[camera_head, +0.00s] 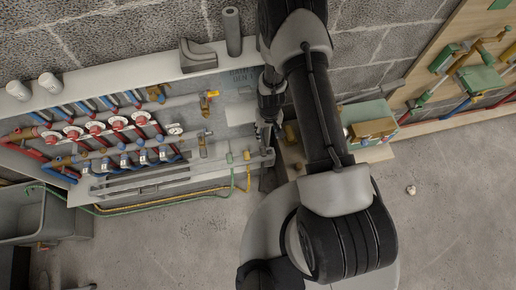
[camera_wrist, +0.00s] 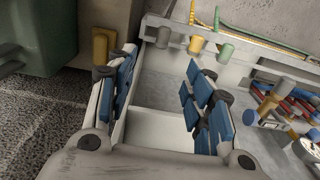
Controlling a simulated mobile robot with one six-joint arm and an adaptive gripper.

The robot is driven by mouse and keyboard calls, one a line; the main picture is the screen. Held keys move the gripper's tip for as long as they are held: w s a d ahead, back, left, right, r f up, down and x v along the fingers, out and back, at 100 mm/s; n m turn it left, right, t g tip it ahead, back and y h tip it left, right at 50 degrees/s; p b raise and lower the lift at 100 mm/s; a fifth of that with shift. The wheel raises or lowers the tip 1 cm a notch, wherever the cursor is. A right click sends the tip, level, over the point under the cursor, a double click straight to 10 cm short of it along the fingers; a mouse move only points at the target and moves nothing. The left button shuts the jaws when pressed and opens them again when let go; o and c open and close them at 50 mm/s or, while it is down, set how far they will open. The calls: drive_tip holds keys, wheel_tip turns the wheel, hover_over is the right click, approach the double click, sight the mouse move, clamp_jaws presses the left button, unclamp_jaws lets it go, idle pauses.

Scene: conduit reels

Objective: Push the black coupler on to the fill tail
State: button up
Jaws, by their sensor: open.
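The manifold (camera_head: 110,130), with red and blue valves, is on the wall panel at the left in the head view. My gripper (camera_head: 268,132) hangs at the panel's right end, partly hidden by my arm. In the wrist view my gripper (camera_wrist: 160,66) is open, its blue-padded fingers apart with only an empty grey tray (camera_wrist: 155,92) visible behind the gap. A short grey cylinder (camera_wrist: 163,37) lies beyond the fingertips; I cannot tell whether it is the coupler. No black coupler is clearly visible. I cannot tell which pipe end is the fill tail.
A yellow-handled valve (camera_head: 209,95) sits at the panel's upper right. A green plug (camera_wrist: 225,52) and a yellow plug (camera_wrist: 197,45) stand by the tray rim. A green box (camera_wrist: 45,35) is left of the fingers. A grey bin (camera_head: 45,215) stands at lower left; the floor at right is mostly clear.

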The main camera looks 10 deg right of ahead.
drive_tip(key=f, duration=0.2)
drive_tip(key=s+f, duration=0.1)
drive_tip(key=shift+s+a+f, duration=0.1)
drive_tip(key=shift+a+f, duration=0.1)
drive_tip(key=shift+a, duration=0.1)
drive_tip(key=b, duration=0.4)
hover_over(264, 153)
drive_tip(key=s, duration=0.1)
wheel_tip(264, 153, down, 12)
drive_tip(key=shift+d+f, duration=0.1)
drive_tip(key=f, duration=0.1)
drive_tip(key=f+b, duration=0.1)
drive_tip(key=f, duration=0.1)
drive_tip(key=f+b, duration=0.1)
drive_tip(key=f, duration=0.1)
drive_tip(key=shift+w+f, duration=0.1)
drive_tip(key=shift+w, duration=0.3)
